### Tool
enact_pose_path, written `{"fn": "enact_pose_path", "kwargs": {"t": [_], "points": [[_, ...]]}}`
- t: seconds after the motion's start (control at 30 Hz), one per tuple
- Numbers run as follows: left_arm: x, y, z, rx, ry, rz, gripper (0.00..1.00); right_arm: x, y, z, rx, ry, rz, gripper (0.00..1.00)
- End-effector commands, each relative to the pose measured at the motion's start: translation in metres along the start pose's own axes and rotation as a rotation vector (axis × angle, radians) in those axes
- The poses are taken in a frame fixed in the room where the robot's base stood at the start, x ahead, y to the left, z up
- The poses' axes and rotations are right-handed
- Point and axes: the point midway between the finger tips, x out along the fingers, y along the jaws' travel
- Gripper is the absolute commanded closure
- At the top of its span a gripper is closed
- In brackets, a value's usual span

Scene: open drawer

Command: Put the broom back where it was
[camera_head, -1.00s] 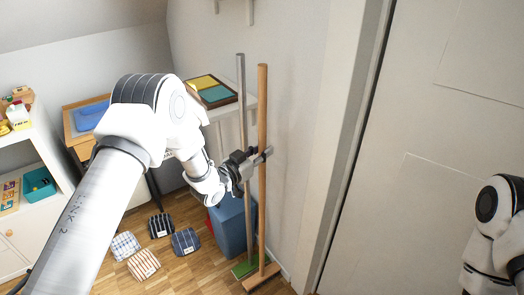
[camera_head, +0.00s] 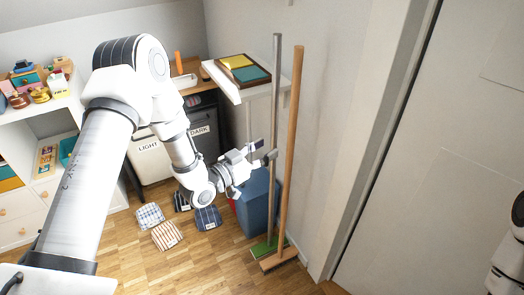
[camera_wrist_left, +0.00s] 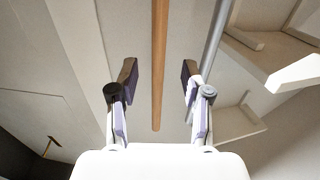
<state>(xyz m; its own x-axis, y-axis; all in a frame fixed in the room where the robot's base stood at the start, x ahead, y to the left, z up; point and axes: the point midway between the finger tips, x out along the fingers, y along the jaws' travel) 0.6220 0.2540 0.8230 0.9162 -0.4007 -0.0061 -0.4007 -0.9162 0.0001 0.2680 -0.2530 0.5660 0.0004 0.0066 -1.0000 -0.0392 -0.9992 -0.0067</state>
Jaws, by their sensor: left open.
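A broom with a long wooden handle (camera_head: 293,140) and a wooden head (camera_head: 277,260) stands nearly upright on the floor, leaning toward the wall. Left of it stands a second long tool with a grey handle (camera_head: 275,90) and a green head (camera_head: 262,248). My left gripper (camera_head: 264,151) is open and empty, just left of the two handles. In the left wrist view the wooden handle (camera_wrist_left: 160,40) lines up between the open fingers, apart from both; the grey handle (camera_wrist_left: 213,45) is to the right. My right gripper is out of frame.
A blue bin (camera_head: 257,205) stands behind the tools, below a white shelf (camera_head: 245,93) with a coloured tray. Several folded cloths (camera_head: 167,235) lie on the wooden floor. A white door (camera_head: 430,150) is at right; a shelf unit (camera_head: 75,105) at left.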

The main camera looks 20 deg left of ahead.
Motion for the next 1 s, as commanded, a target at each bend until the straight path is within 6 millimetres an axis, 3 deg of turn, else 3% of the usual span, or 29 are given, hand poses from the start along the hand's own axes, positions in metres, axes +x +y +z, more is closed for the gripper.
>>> {"fn": "enact_pose_path", "kwargs": {"t": [0.23, 0.3, 0.37, 0.47, 0.53, 0.63, 0.7, 0.8, 0.9, 1.0], "points": [[-0.009, 0.001, 0.002, -0.002, -0.006, 0.000, 0.52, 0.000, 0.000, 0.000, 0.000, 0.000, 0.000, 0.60], [-0.012, 0.007, 0.017, -0.018, -0.061, -0.005, 0.52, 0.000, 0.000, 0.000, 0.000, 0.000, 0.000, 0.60], [-0.021, 0.016, 0.047, -0.050, -0.170, -0.021, 0.52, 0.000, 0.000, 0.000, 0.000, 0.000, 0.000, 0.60], [-0.061, 0.043, 0.124, -0.133, -0.476, -0.069, 0.52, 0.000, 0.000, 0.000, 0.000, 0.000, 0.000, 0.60], [-0.111, 0.068, 0.181, -0.199, -0.742, -0.120, 0.52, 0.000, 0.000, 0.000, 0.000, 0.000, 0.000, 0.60], [-0.199, 0.103, 0.235, -0.279, -1.101, -0.204, 0.52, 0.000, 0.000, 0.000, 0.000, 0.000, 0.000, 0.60], [-0.255, 0.122, 0.252, -0.318, -1.302, -0.262, 0.52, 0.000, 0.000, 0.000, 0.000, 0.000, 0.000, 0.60], [-0.306, 0.138, 0.259, -0.349, -1.479, -0.323, 0.52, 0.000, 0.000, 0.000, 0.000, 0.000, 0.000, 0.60], [-0.324, 0.143, 0.259, -0.361, -1.540, -0.348, 0.52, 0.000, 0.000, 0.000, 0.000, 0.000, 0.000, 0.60], [-0.324, 0.143, 0.259, -0.362, -1.541, -0.349, 0.52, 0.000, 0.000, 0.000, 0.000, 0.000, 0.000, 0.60]]}}
